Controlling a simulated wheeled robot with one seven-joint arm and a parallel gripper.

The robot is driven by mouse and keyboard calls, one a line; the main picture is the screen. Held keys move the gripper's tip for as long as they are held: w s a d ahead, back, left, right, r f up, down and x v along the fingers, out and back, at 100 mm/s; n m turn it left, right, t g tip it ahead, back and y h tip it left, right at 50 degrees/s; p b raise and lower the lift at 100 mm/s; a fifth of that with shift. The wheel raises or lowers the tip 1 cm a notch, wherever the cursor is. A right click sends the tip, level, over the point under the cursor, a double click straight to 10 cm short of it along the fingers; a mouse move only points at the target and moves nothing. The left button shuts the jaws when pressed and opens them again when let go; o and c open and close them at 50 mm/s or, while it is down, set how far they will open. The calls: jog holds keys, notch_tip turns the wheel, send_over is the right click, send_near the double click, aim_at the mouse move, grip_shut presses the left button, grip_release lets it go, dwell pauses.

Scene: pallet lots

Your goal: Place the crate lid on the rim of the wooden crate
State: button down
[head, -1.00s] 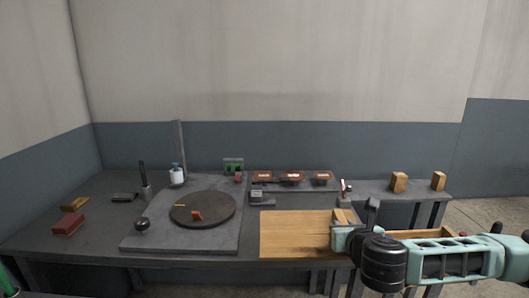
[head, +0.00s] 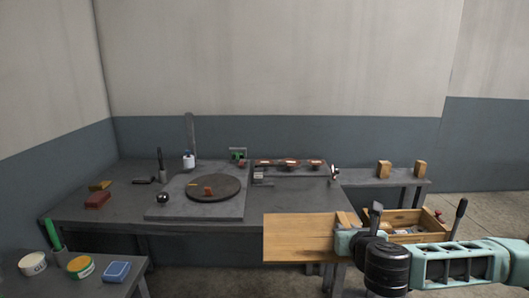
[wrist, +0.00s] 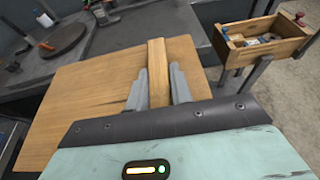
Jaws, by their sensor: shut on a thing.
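The crate lid (head: 297,238) is a flat, light wooden board with a raised wooden handle bar (wrist: 158,72) on top. My gripper (wrist: 158,88) is shut on this bar, one grey finger on each side, and the lid extends to the left of it. The lid also shows large in the wrist view (wrist: 95,95). The wooden crate (head: 432,238) is open-topped and stands right of my gripper, partly hidden behind my arm. In the wrist view the crate (wrist: 262,53) is at the upper right, apart from the lid, with small items inside.
A dark workbench (head: 110,212) with a round turntable (head: 213,189) lies behind the lid. Two wooden blocks (head: 384,169) stand on a back-right shelf. Open floor shows at right.

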jog(key=s+d+f, duration=0.3)
jog(key=d+f, duration=0.8)
jog(key=f, duration=0.2)
jog(key=s+f, duration=0.3)
jog(key=s, duration=0.6)
jog(key=shift+s+d+f, duration=0.25)
jog(key=shift+f, duration=0.15)
